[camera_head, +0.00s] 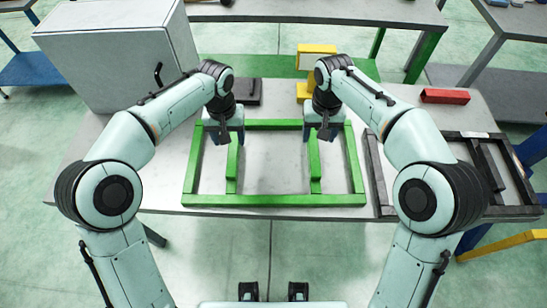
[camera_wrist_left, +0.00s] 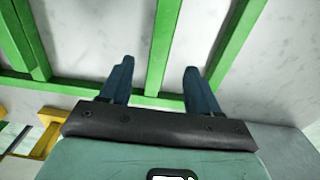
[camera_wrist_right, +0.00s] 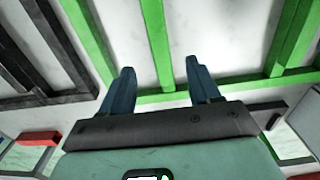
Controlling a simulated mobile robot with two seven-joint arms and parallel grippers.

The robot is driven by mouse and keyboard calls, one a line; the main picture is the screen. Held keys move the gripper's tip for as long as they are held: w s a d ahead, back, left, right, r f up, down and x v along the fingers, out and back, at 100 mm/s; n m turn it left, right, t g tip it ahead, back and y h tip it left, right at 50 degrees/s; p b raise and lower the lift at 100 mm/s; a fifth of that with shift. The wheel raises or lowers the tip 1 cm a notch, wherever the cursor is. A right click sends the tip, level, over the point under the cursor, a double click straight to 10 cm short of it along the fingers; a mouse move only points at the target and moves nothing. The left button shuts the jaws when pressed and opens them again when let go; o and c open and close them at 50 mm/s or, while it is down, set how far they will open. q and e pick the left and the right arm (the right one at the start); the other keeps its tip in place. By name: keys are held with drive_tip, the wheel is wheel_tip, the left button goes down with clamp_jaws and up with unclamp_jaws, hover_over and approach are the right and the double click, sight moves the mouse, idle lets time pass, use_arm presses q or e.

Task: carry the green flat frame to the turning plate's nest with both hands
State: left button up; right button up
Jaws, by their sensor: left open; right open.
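The green flat frame (camera_head: 272,200) lies flat on the grey table, with two inner crossbars between its long rails. My left gripper (camera_head: 224,136) points down at the frame's far rail, by the left crossbar. In the left wrist view its open fingers (camera_wrist_left: 157,66) stand on either side of that crossbar (camera_wrist_left: 161,42). My right gripper (camera_head: 321,132) is at the far rail by the right crossbar, and its open fingers (camera_wrist_right: 160,68) straddle that bar (camera_wrist_right: 157,42). I cannot tell how far down the fingers reach. I cannot make out the turning plate's nest.
A dark frame (camera_head: 445,211) lies just right of the green one, partly behind my right arm. A large grey box (camera_head: 110,60) stands back left. A red block (camera_head: 445,96), yellow pieces (camera_head: 316,49) and a dark block (camera_head: 247,91) are at the back.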

sight(233, 152)
use_arm(q)
wheel_tip(233, 152, down, 10)
drive_tip(key=shift+f, duration=0.1)
use_arm(e)
wheel_tip(233, 152, down, 10)
drive_tip(key=shift+f, duration=0.1)
use_arm(q)
clamp_jaws()
use_arm(e)
clamp_jaws()
use_arm(q)
drive_tip(key=shift+w, duration=0.1)
use_arm(e)
drive_tip(key=shift+w, duration=0.1)
idle(0.6)
